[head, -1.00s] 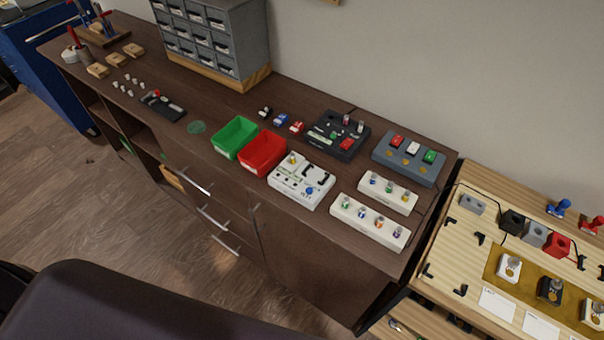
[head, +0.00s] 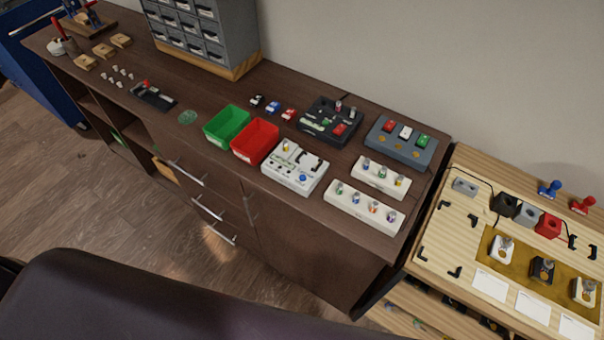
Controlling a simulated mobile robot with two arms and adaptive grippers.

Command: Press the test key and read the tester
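A white box (head: 296,167) with a yellow-topped post, black corner brackets and a blue knob sits on the dark wooden cabinet top. Behind it is a black device (head: 330,121) with a red block and small posts on top. I cannot tell for sure which of these is the tester. No reading is legible, and I cannot make out which part is the test key. Neither of my grippers is in view.
A green bin (head: 227,126) and red bin (head: 255,142) stand left of the white box. A grey box (head: 401,140) with coloured buttons and two white racks (head: 364,206) (head: 381,177) are to the right. A light wooden bench (head: 459,225) adjoins at right. A drawer unit (head: 204,37) stands behind.

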